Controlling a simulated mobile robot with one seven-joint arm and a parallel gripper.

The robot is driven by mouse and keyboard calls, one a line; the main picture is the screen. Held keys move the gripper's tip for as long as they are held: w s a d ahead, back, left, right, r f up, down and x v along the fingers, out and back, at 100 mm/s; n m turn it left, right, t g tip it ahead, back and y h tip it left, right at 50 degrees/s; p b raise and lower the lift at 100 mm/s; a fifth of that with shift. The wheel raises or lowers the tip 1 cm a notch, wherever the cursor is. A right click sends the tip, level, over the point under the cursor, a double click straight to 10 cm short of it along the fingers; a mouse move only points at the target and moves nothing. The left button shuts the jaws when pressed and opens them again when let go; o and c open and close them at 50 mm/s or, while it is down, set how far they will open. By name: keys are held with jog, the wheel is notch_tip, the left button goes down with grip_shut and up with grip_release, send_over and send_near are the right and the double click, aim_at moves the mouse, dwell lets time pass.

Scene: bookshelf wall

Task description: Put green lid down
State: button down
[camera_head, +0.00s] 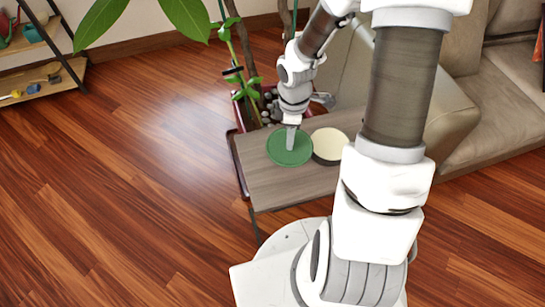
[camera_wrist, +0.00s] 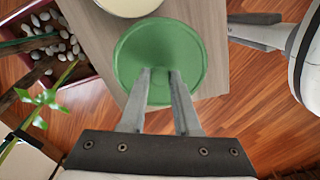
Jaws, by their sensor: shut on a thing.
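The green lid (camera_head: 278,152) is a round disc at the left end of a small grey-brown wooden table (camera_head: 262,188). My gripper (camera_head: 290,140) points down over the lid with its fingers shut on the lid's middle. In the wrist view the lid (camera_wrist: 190,50) shows between and beyond the fingertips (camera_wrist: 160,74), with the table (camera_wrist: 92,45) under it. Whether the lid rests on the table or hangs just above it, I cannot tell. A round cream-topped container (camera_head: 330,144) stands right of the lid; its edge also shows in the wrist view (camera_wrist: 130,5).
A planter with pebbles (camera_wrist: 50,40) and a tall plant (camera_head: 240,70) stand behind and left of the table. A beige sofa (camera_head: 490,100) is at the right. A low shelf (camera_head: 45,75) stands at the far left. The wooden floor (camera_head: 120,200) on the left is clear.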

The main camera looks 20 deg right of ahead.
aim_at(272, 148)
jog(key=a+f, duration=0.1)
jog(key=a+f+b, duration=0.1)
jog(key=a, duration=0.1)
jog(key=a+f, duration=0.1)
jog(key=shift+w+a, duration=0.3)
jog(key=shift+a, duration=0.05)
jog(key=shift+f+b, duration=1.05)
jog(key=shift+f, duration=0.9)
jog(key=shift+f, duration=0.2)
jog(key=c, duration=0.6)
grip_release()
jog(key=shift+c, duration=0.2)
jog(key=shift+r, duration=0.15)
notch_tip(272, 148, up, 12)
jog(key=p, duration=0.5)
jog(key=shift+r, duration=0.1)
